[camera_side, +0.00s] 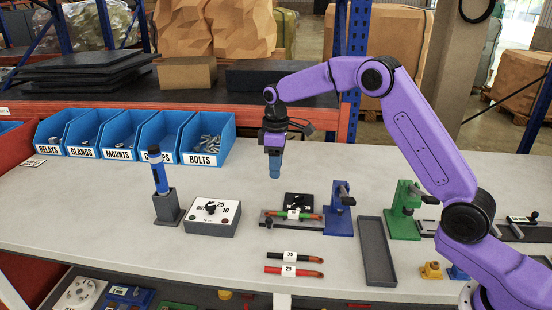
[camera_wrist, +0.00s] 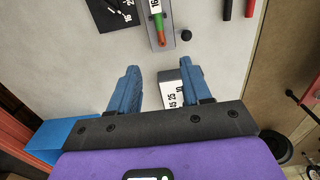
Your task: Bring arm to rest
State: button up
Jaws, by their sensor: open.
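My purple arm reaches in from the right, and my gripper (camera_side: 275,170) hangs pointing down above the bench, holding nothing. A red and green piece with a white label (camera_side: 296,214) lies in a grey fixture (camera_side: 273,221) on the bench, apart from my gripper.
Blue labelled bins (camera_side: 205,138) line the back left. A blue tool stands upright in a grey holder (camera_side: 167,207). A blue press (camera_side: 339,215), a grey tray (camera_side: 375,252) and a green press (camera_side: 403,222) stand right. Black and red labelled pieces (camera_side: 293,271) lie in front.

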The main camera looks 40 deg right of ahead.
jog(key=s+a+r+n, duration=0.1)
jog(key=s+a+r, duration=0.25)
jog(key=s, duration=0.65)
jog(key=s+a+r+n, duration=0.1)
jog(key=s+a+r, duration=0.25)
jog(key=s, duration=0.55)
jog(key=s+d+f, duration=0.1)
jog(key=s+d, duration=0.2)
jog(key=s, duration=0.9)
jog(key=s+d+f+n, duration=0.1)
jog(key=s+d, duration=0.3)
jog(key=s, duration=0.8)
jog(key=shift+d+f+n, duration=0.2)
jog(key=shift+f+n, duration=0.1)
jog(key=shift+f, duration=0.3)
